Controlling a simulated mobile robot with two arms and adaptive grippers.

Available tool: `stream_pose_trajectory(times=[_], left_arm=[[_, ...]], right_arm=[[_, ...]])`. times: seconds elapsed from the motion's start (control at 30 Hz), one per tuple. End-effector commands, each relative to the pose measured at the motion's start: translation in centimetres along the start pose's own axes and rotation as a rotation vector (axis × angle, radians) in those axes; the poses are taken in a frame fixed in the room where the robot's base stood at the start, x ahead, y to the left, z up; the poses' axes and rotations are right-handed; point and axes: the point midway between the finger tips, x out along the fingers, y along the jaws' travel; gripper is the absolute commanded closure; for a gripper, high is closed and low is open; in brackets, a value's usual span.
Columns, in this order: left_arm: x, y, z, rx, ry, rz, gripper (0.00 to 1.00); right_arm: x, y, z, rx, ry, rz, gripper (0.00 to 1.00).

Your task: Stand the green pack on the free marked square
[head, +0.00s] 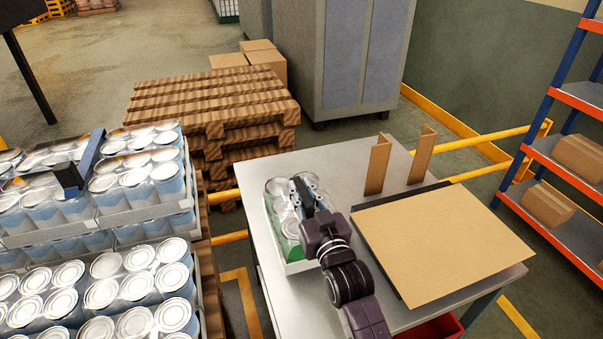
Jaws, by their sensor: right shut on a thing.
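The green pack (284,228) is a wrapped tray of cans with green sides, at the left part of the grey table (340,155). My right gripper (305,192) is over it and shut on it, hiding part of its top and right side. The pack looks upright; I cannot tell whether it touches the table. I cannot make out a free marked square in this view. My left gripper is not in view.
Blue-sided can packs (140,215) stand stacked at the left, with a dark blue piece (82,165) among them. A cardboard sheet (440,240) and two upright cardboard angles (378,165) are on the table. Pallets (205,100), a grey cabinet (345,60) and a shelf rack (565,150) stand beyond.

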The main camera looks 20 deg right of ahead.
Motion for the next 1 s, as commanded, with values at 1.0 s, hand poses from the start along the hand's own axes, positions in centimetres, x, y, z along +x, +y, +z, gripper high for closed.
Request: stream_pose_trajectory(times=[1.0], left_arm=[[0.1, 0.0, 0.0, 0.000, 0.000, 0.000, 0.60]], right_arm=[[0.0, 0.0, 5.2, 0.000, 0.002, 0.000, 0.75]])
